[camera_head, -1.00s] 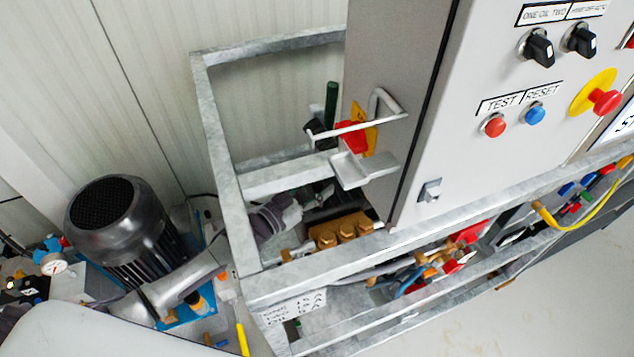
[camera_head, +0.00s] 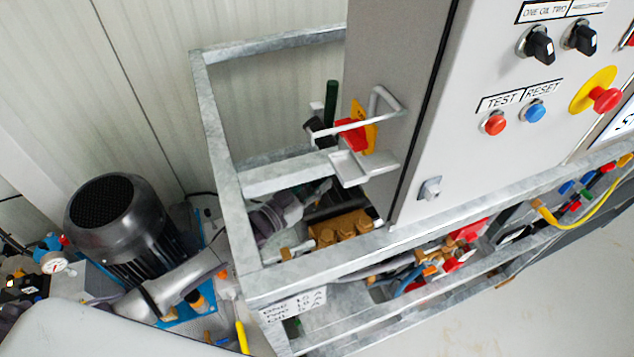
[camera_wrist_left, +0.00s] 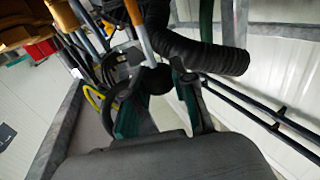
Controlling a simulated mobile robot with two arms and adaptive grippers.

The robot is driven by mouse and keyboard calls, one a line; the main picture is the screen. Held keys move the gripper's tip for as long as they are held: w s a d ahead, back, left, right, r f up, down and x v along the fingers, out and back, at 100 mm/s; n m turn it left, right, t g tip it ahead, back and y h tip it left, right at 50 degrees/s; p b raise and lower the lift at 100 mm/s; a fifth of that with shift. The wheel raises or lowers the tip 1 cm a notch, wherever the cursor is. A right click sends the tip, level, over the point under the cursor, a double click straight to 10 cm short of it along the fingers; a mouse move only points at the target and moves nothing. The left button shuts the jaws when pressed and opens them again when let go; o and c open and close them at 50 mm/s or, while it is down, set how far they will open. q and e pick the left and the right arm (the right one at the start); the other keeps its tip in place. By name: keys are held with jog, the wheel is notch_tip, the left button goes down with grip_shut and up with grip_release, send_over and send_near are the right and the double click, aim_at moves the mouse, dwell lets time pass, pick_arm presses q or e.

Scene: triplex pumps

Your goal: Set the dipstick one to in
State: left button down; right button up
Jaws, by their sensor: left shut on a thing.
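My left gripper (camera_head: 322,190) reaches in behind the galvanized frame, left of the grey cabinet. In the head view it is partly hidden and its fingertips are hard to make out. In the left wrist view, its two dark green and black fingers (camera_wrist_left: 160,98) are closed around a dark round knob (camera_wrist_left: 154,79), which looks like the handle of dipstick one. A thin orange and grey rod (camera_wrist_left: 138,32) runs up from beside the knob; I cannot tell whether they are joined. Whether the dipstick is seated is hidden. My right gripper is not in view.
The frame (camera_head: 222,170) stands close around my left arm. The grey cabinet (camera_head: 398,60) with knobs and buttons is at right. Brass fittings (camera_head: 343,229) lie below. A dark motor (camera_head: 115,225) is at left. A black corrugated hose (camera_wrist_left: 200,50) passes close to the fingers.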

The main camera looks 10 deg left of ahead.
aim_at(316, 204)
pick_arm(q)
notch_tip(316, 204, down, 5)
jog(key=b, duration=0.3)
jog(key=shift+f+b, duration=0.1)
jog(key=shift+b, duration=0.25)
jog(key=shift+s, duration=0.1)
jog(key=c, duration=0.9)
grip_release()
jog(key=shift+a, duration=0.1)
jog(key=v, duration=1.1)
jog(key=shift+s+a, duration=0.25)
jog(key=shift+s, duration=0.1)
